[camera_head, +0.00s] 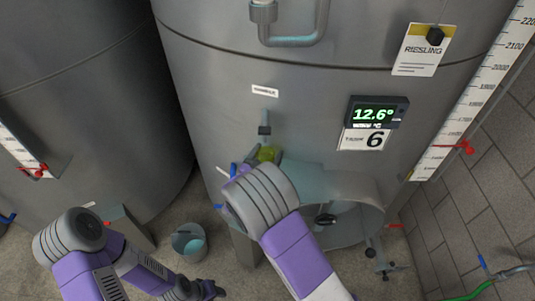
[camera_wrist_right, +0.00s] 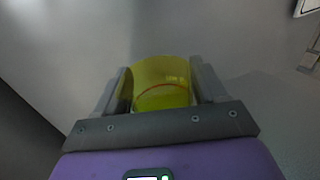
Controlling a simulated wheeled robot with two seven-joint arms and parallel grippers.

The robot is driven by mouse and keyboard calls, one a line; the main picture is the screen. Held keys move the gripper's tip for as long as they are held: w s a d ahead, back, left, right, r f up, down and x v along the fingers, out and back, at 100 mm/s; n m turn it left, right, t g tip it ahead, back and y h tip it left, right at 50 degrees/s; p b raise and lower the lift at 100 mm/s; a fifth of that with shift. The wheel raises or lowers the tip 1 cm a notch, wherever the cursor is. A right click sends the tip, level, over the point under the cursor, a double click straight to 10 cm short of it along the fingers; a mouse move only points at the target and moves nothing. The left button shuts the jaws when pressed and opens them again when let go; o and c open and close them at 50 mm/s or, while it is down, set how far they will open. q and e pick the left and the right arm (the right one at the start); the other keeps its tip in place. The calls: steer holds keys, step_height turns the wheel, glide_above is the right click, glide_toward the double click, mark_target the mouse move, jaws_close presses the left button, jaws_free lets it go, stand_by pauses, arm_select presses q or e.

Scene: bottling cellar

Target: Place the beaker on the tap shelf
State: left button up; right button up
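The beaker (camera_wrist_right: 160,78) is clear yellow with a thin red line around it. In the right wrist view it stands between the two fingers of my right gripper (camera_wrist_right: 162,92), which press against its sides. In the head view only a yellow-green part of the beaker (camera_head: 267,154) shows past my right wrist, in front of the tank. My right wrist hides most of the gripper and the spot below it. A tap shelf is not clearly visible; a grey upright (camera_head: 245,247) shows under my wrist. My left gripper (camera_head: 194,289) is low at the bottom edge, its fingers unclear.
The steel tank (camera_head: 220,75) fills the middle, with a sampling fitting (camera_head: 264,125) and a thermometer display (camera_head: 377,112). A round manway (camera_head: 350,215) is right of my wrist. A grey bucket (camera_head: 189,241) stands on the floor. A tiled wall is at right.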

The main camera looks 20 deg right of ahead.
steer(key=shift+o, duration=1.4)
steer(key=shift+r, duration=0.15)
steer(key=shift+s+a+r, duration=0.1)
steer(key=shift+a, duration=0.05)
steer(key=b+v, duration=0.1)
steer(key=v, duration=1)
steer(key=shift+s+a, duration=0.15)
steer(key=shift+s, duration=0.25)
